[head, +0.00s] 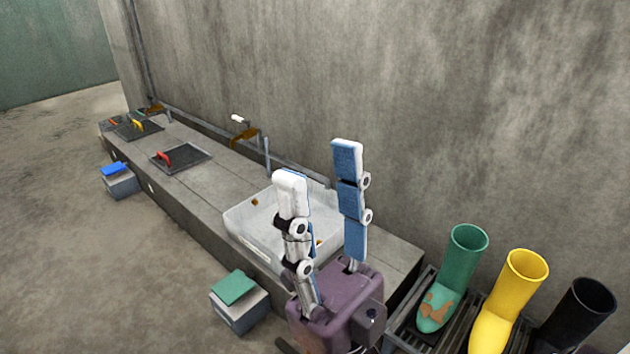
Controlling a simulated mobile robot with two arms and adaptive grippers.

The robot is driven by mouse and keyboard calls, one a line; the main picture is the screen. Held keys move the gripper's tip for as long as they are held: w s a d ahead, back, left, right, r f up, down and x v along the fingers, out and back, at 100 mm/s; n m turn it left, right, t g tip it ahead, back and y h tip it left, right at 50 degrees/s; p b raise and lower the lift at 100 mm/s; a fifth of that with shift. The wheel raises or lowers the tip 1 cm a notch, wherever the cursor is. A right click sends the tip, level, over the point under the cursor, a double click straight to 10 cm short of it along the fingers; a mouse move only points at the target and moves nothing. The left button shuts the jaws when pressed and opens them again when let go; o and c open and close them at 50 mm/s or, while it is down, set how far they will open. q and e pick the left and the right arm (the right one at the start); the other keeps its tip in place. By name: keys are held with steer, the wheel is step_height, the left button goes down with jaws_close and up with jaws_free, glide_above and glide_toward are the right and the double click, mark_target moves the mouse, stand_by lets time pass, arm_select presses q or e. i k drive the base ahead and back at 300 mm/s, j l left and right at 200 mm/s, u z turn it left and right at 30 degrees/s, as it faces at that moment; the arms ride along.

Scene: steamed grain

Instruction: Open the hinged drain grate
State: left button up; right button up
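A dark square panel (196,157) with a red handle (165,159) lies flat and shut on the concrete bench. A similar dark panel (127,133) with a yellow handle (138,125) lies farther along. Which one is the drain grate I cannot tell, as their surfaces are too small to read. My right gripper (319,164) is at the lower middle, its purple palm low and two jointed, blue-padded fingers pointing up, spread apart. Nothing shows between them but the background. It is well away from both panels. My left gripper is not in view.
A white basin (252,226) sits on the concrete bench (203,188) behind my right gripper. Grey boxes with green (234,286) and blue (115,169) tops stand before it. Green (466,256), yellow (521,278) and black boots (584,308) stand at right. The left floor is clear.

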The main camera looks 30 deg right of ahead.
mark_target(175, 160)
steer(key=k+j+u, duration=0.1)
steer(key=u, duration=1.95)
steer(key=i+j, duration=0.15)
steer(key=j, duration=0.2)
steer(key=i+j, duration=0.2)
steer(key=j, duration=0.15)
steer(key=i+j+u, duration=0.1)
steer(key=j, duration=0.3)
steer(key=i+j, duration=0.2)
steer(key=j, duration=0.15)
steer(key=i+j, duration=0.2)
steer(key=i+l+z, duration=0.1)
steer(key=i+z, duration=0.4)
steer(key=i+j+z, duration=0.1)
steer(key=i+z, duration=0.35)
steer(key=i+j+z, duration=0.35)
steer(key=i+z, duration=0.15)
steer(key=i+l+z, duration=0.2)
steer(key=i+z, duration=0.3)
steer(key=i, duration=0.15)
steer(key=i+j+z, duration=0.1)
steer(key=i+z, duration=0.4)
steer(key=i, duration=0.15)
steer(key=i+j+z, duration=0.35)
steer(key=i+z, duration=0.15)
steer(key=i, duration=0.15)
